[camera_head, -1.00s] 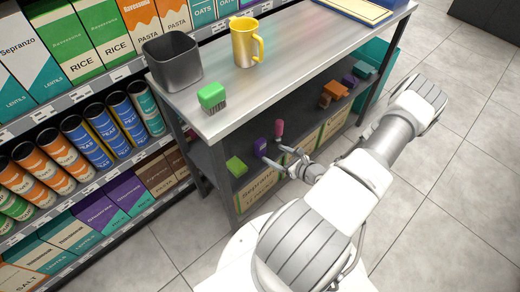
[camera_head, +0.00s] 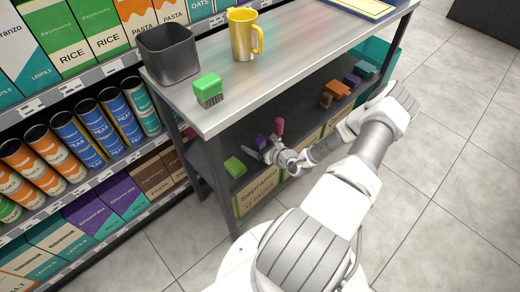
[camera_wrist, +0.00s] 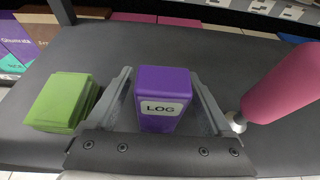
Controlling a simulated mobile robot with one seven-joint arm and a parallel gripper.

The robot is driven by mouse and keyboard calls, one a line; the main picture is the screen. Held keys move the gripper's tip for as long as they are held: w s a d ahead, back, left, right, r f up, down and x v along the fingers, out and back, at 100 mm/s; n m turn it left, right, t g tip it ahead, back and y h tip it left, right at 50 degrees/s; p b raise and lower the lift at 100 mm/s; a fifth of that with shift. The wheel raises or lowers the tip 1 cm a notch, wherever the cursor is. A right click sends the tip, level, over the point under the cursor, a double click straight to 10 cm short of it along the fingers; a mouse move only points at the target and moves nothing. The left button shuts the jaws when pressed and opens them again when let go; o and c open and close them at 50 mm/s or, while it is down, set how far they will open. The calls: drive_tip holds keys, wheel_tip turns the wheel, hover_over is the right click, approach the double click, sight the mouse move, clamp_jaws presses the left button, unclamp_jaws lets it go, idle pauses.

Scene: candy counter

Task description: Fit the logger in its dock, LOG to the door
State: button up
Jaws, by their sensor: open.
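The logger is a purple block (camera_wrist: 162,84) with a white LOG label on the face turned to my wrist camera. It stands on the dark lower shelf (camera_head: 290,116) of the metal table, and it also shows small in the head view (camera_head: 261,142). My gripper (camera_wrist: 163,100) is open, with one finger on each side of the logger. I cannot tell whether the fingers touch it; narrow gaps seem to show. My gripper also shows in the head view (camera_head: 264,152), reaching in under the tabletop. I cannot make out the dock or a door.
The tabletop (camera_head: 270,66) above holds a green brush (camera_head: 208,88), a dark bin (camera_head: 168,54) and a yellow mug (camera_head: 243,36). Orange and purple items (camera_head: 334,92) sit farther along the shelf.

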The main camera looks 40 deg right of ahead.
drive_tip(key=shift+c, duration=0.2)
clamp_jaws()
drive_tip(key=shift+r, duration=0.1)
